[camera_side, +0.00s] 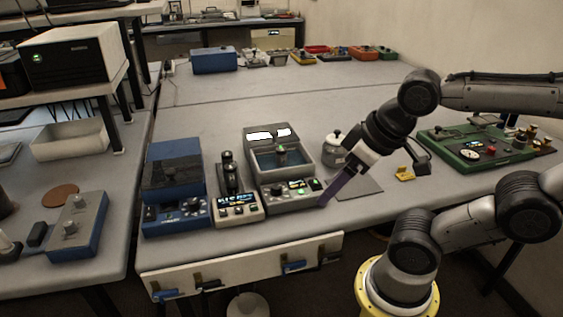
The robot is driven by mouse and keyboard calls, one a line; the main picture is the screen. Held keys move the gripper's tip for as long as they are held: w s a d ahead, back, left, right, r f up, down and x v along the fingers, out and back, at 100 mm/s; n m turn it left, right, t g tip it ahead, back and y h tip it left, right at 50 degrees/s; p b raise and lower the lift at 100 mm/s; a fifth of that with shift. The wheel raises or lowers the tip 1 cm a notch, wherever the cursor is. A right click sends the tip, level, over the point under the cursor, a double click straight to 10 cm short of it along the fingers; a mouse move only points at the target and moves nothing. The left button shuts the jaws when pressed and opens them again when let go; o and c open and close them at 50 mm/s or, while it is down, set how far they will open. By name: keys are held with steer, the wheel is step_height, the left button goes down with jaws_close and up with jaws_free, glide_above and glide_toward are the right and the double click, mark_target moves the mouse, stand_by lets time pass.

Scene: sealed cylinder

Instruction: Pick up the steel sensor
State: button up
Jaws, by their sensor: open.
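My gripper (325,200) points down and left at the right end of the grey-and-blue instrument, with purple fingers. It is open, and I see nothing between its fingers. A round grey metal canister (335,151) with a dark knob on top stands behind my gripper, partly covered by it. I cannot tell for sure which thing is the steel sensor. A small upright metal part shows in the blue basin (264,161) of the grey instrument, but it is too small to make out.
A blue instrument (175,190) and a small unit with a dark upright post (237,208) stand left of the basin. A dark flat mat (362,189), a yellow piece (404,173) and a green panel (470,150) lie to the right. The table's back middle is clear.

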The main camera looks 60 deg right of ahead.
steer(key=w+d+r+m+g, duration=0.1)
steer(key=w+d+r+m, duration=0.1)
steer(key=w+r+m, duration=0.55)
steer(key=m+g, duration=0.4)
steer(key=m, duration=0.3)
glide_above(281, 162)
steer(key=w, duration=0.1)
step_height(281, 162, down, 5)
steer(key=f, duration=0.2)
steer(key=d+f, duration=0.1)
steer(key=shift+d+f+m+g, duration=0.2)
steer(key=shift+f+m+g, duration=0.1)
steer(key=shift+f+m, duration=0.05)
step_height(281, 162, down, 7)
steer(key=shift+r, duration=0.1)
steer(key=shift+s+f, duration=0.2)
steer(key=shift+f, duration=3)
steer(key=shift+r, duration=0.1)
jaws_close()
